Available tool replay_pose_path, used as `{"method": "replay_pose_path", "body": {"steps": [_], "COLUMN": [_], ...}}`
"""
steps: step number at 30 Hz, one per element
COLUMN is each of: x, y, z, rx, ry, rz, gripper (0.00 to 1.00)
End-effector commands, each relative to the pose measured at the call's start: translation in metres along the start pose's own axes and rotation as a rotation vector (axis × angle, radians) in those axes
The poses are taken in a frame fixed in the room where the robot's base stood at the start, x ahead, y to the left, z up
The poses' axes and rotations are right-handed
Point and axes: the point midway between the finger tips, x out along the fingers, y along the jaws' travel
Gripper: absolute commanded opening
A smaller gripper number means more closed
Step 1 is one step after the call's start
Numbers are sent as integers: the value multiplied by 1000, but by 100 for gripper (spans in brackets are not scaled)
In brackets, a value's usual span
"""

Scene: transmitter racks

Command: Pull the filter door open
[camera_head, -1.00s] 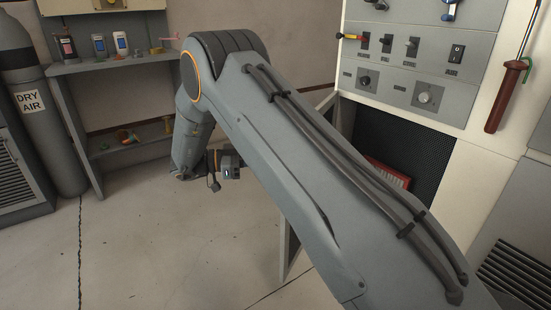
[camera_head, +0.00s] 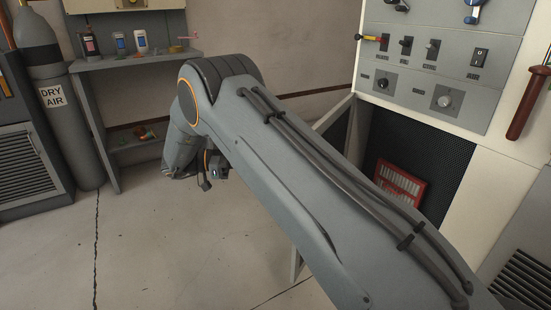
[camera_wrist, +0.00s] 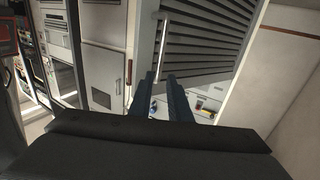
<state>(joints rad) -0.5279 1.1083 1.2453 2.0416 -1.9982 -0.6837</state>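The filter door (camera_wrist: 215,45) is a grey louvred panel with a pale upright bar handle (camera_wrist: 162,48) in the wrist view. It stands swung out from the cabinet; in the head view its edge (camera_head: 338,112) shows behind my arm. The two dark fingers of my gripper (camera_wrist: 161,88) stand close together, with the lower end of the bar handle between their tips. They appear shut on it, though the contact is small and dark. A red filter (camera_head: 400,184) shows inside the dark opening.
The cabinet's control panel (camera_head: 435,65), with switches and knobs, is above the opening. A shelf (camera_head: 130,60) with small items and a grey dry air cylinder (camera_head: 60,110) stand at the left. The floor (camera_head: 170,250) in front is clear.

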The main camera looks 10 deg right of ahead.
Motion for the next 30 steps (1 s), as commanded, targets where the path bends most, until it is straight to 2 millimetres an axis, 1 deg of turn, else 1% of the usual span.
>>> {"method": "replay_pose_path", "body": {"steps": [3,10,13,14,17,20,21,23,24,26,27,29,30], "x": [-6,-6,-6,-5,-2,-2,-5,-14,-24,-41,-54,-76,-91], "y": [0,0,-2,-5,-24,-59,-75,-99,-112,-128,-135,-139,-137], "z": [0,0,-2,-3,-14,-34,-44,-60,-72,-86,-94,-106,-112], "rx": [1,0,6,12,55,124,152,187,204,213,210,192,171], "ry": [-1,0,-5,-9,-39,-100,-130,-182,-220,-278,-317,-378,-420], "rz": [0,0,-11,-24,-118,-300,-392,-545,-649,-802,-903,-1050,-1145], "gripper": [17,17,0,0,0,0,0,0,0,0,0,0,0]}}
